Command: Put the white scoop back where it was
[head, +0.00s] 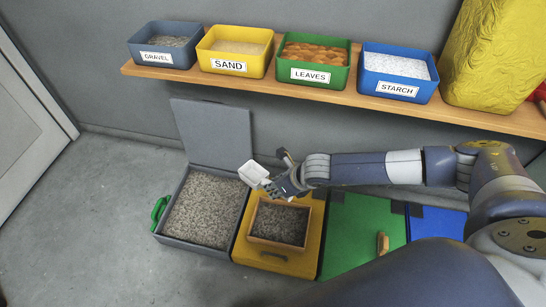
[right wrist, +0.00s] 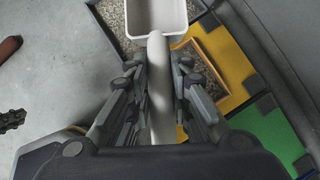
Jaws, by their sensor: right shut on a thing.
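The white scoop (head: 254,173) is in my right gripper (head: 275,184). The gripper is shut on its handle and holds it above the floor bins, over the border between the open gravel bin and the yellow lid. In the right wrist view the scoop's pan (right wrist: 157,15) points away from my right gripper (right wrist: 158,88), its handle between the fingers. The pan looks empty there. My left gripper is not in the head view.
The open grey bin (head: 160,232) holds gravel. A wooden box (head: 276,243) of gravel sits on the yellow lid (head: 301,264). Green (head: 345,240) and blue (head: 440,224) lids lie to the right. Four-labelled bins stand on the shelf (head: 290,87) behind, with a yellow sack (head: 495,55).

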